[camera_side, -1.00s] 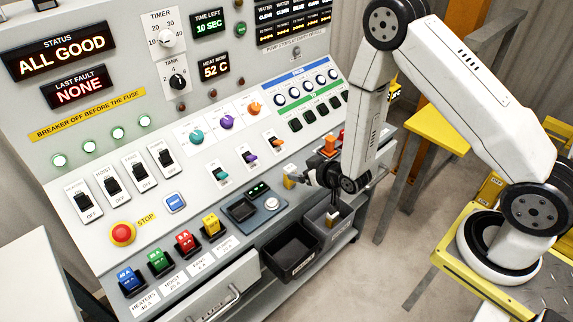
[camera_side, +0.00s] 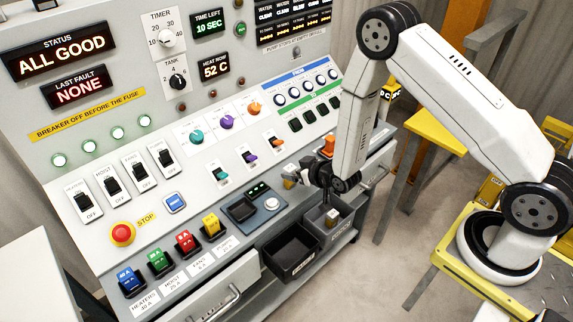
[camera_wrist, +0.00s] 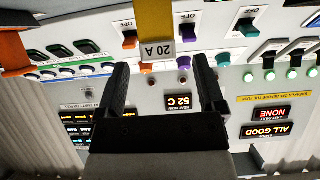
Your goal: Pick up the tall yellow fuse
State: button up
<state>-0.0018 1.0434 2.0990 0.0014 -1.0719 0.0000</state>
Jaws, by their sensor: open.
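The tall yellow fuse (camera_wrist: 154,22) shows in the wrist view as a yellow bar with a white "20 A" label at one end. It comes in from the top edge and lines up between my fingers, apart from both. My gripper (camera_wrist: 162,75) is open, with nothing between the fingers. In the side view my gripper (camera_side: 325,192) points down over the dark bins at the console's front edge. A small pale-and-brown block (camera_side: 332,214) shows just below it; I cannot tell whether this is the yellow fuse.
A black bin (camera_side: 291,271) and a grey bin (camera_side: 344,229) sit along the console front. Coloured fuses, including a short yellow one (camera_side: 212,224), line the lower left.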

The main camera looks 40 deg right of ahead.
aim_at(291, 168)
jog(key=shift+x, duration=2.55)
grip_shut()
